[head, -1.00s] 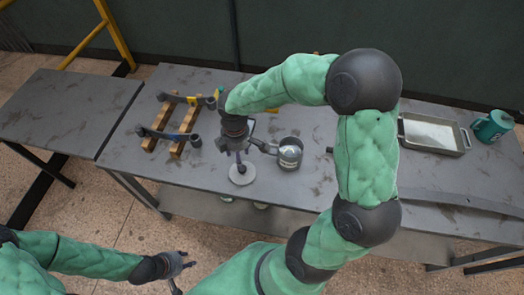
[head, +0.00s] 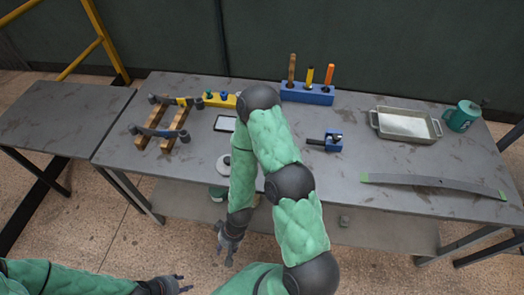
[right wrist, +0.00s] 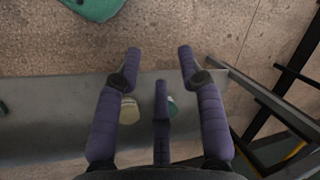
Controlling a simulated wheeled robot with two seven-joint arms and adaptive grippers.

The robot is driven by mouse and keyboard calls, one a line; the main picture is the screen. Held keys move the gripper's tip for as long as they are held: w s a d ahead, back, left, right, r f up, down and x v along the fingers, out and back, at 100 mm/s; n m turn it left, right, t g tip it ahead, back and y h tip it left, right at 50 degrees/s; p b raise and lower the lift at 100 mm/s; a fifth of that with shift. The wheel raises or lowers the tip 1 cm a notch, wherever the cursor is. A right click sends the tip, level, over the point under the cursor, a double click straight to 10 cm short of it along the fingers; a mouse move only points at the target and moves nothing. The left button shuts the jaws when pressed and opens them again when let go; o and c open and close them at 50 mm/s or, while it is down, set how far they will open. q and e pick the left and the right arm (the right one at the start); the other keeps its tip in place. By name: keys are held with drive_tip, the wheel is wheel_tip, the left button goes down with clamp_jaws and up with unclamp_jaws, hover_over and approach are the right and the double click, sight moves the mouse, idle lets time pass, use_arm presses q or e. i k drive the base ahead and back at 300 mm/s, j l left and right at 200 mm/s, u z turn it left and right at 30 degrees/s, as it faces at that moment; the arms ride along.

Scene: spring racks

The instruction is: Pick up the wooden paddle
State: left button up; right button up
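A brown wooden-looking handle (head: 291,68), which may be the wooden paddle, stands upright in a blue block holder (head: 308,94) at the back of the table. Its lower end is hidden in the holder. My right gripper (head: 228,250) hangs low in front of the table's front edge, far from the handle. In the right wrist view the same gripper (right wrist: 160,60) has its fingers spread and nothing between them, above the floor and a shelf edge. My left gripper (head: 183,283) is low at the bottom left, with its fingers apart and empty.
A yellow and an orange handle share the holder. A wooden rack (head: 160,128) with dark bars stands left, a small blue fixture (head: 333,142) centre, a metal tray (head: 405,124) and green mug (head: 462,116) right. A long grey strip (head: 434,182) lies near the front.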

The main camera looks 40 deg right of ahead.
sight(293, 57)
drive_tip(key=j+z, duration=0.1)
drive_tip(key=z, duration=0.25)
drive_tip(key=j+z, duration=0.15)
drive_tip(key=z, duration=0.2)
drive_tip(key=j+z, duration=0.1)
drive_tip(key=z, duration=0.25)
